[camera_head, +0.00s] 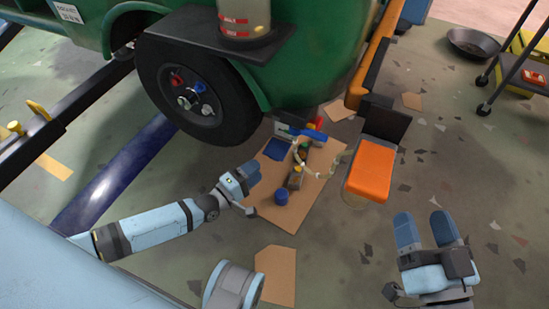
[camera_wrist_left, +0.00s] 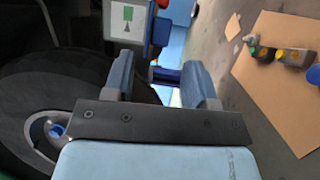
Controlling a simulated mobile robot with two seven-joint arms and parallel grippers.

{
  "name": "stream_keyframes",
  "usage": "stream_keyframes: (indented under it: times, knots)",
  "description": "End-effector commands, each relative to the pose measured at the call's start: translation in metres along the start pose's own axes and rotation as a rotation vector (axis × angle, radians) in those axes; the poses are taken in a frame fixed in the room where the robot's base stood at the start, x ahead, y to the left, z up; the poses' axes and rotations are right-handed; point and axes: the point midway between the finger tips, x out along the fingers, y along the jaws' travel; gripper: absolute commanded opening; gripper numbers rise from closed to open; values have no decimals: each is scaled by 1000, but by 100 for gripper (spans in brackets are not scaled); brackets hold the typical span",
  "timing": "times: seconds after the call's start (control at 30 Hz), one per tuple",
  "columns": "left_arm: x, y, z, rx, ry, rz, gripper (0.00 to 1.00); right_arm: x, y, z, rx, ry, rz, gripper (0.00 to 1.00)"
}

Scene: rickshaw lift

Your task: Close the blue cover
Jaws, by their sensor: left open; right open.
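A dark blue flat piece (camera_head: 278,148), which may be the blue cover, shows beside the tyre at the far edge of the cardboard; I cannot tell how far it is open. My left gripper (camera_head: 248,182) is low, near the cardboard's left edge, just short of this piece. In the left wrist view its two fingers (camera_wrist_left: 162,78) are apart, with a blue part (camera_wrist_left: 165,74) beyond the gap; nothing is visibly held. My right gripper (camera_head: 425,230) is open and empty over the floor at the right, away from the cardboard.
The cardboard (camera_head: 270,217) holds small items and a blue round cap (camera_head: 281,197). A wheel (camera_head: 198,90) under the green vehicle body (camera_head: 318,45) stands behind my left gripper. An orange-topped seat (camera_head: 370,172) stands right of the cardboard. Floor near my right gripper is mostly clear.

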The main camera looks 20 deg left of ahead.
Motion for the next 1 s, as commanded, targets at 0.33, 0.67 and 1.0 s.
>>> stream_keyframes:
  times: [0.33,0.67,1.0]
  knots:
    - [67,-2,0,0,1,1,52,-1,4,27,3,-82,-6,64]
    - [83,-1,0,0,0,-2,52,-1,5,32,5,-108,-8,64]
    - [83,-1,0,0,0,-2,13,-1,5,32,4,-107,-8,64]
